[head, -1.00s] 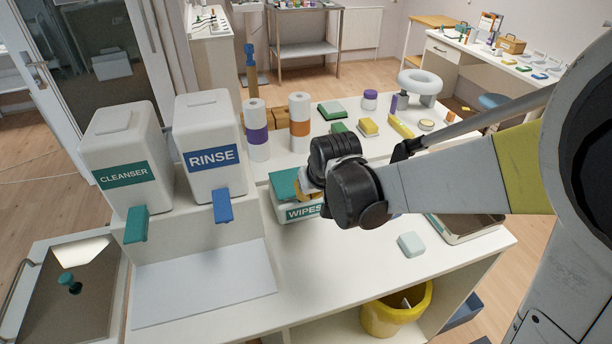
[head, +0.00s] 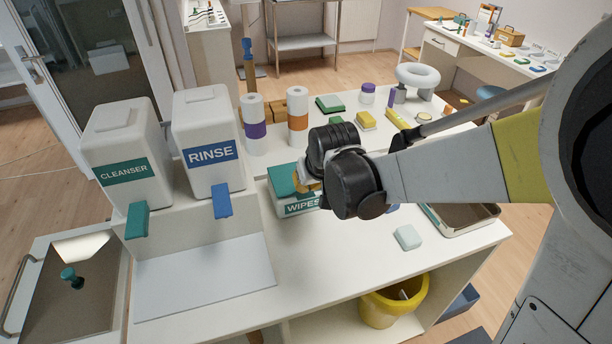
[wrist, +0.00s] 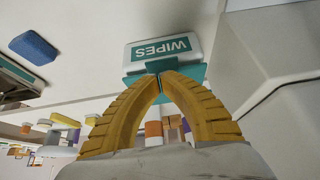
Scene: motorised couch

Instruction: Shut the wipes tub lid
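The wipes tub (head: 302,206) is a white box with a teal label, standing on the white counter. Its teal lid (head: 282,179) lies over the top; my gripper partly hides it, and I cannot tell whether it is fully down. In the wrist view the tub (wrist: 190,46) appears upside down, with the lid (wrist: 193,72) beyond my fingertips. My gripper (wrist: 162,75) has its yellow fingers brought together at the tips, with nothing seen between them. The tips are at the lid and seem to touch it. In the head view the black wrist hides most of the fingers.
The rinse dispenser (head: 210,150) and cleanser dispenser (head: 125,165) stand left of the tub. Two paper rolls (head: 254,125) (head: 298,115) stand behind it. A pale block (head: 407,237) and a tray (head: 465,222) lie to the right. The counter front is clear.

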